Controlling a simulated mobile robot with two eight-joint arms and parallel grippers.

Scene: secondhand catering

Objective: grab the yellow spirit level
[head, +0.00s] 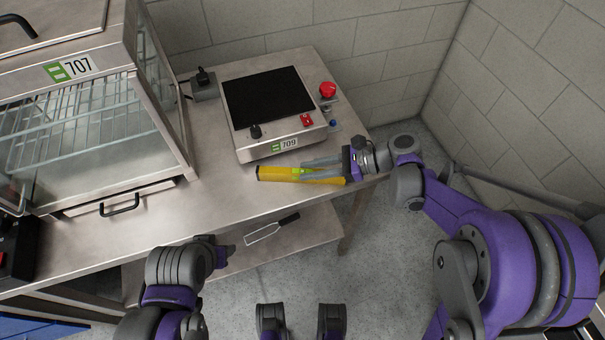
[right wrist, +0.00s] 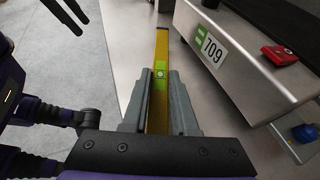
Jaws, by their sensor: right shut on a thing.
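The yellow spirit level (head: 275,173) is at the front right of the steel table, in front of the device marked 709. It also shows in the right wrist view (right wrist: 161,50), running away from the gripper with its green vial near the fingertips. My right gripper (head: 303,169) reaches in from the right and is shut on the level, with one grey finger on each side, also clear in the right wrist view (right wrist: 160,76). I cannot tell whether the level touches the tabletop. My left gripper (head: 223,254) is in front of the table edge; its fingers are too unclear to read.
A glass-sided cabinet marked 707 (head: 85,68) fills the table's left. A black-handled utensil (head: 268,231) lies on the lower shelf. The tabletop (head: 205,205) left of the level is clear.

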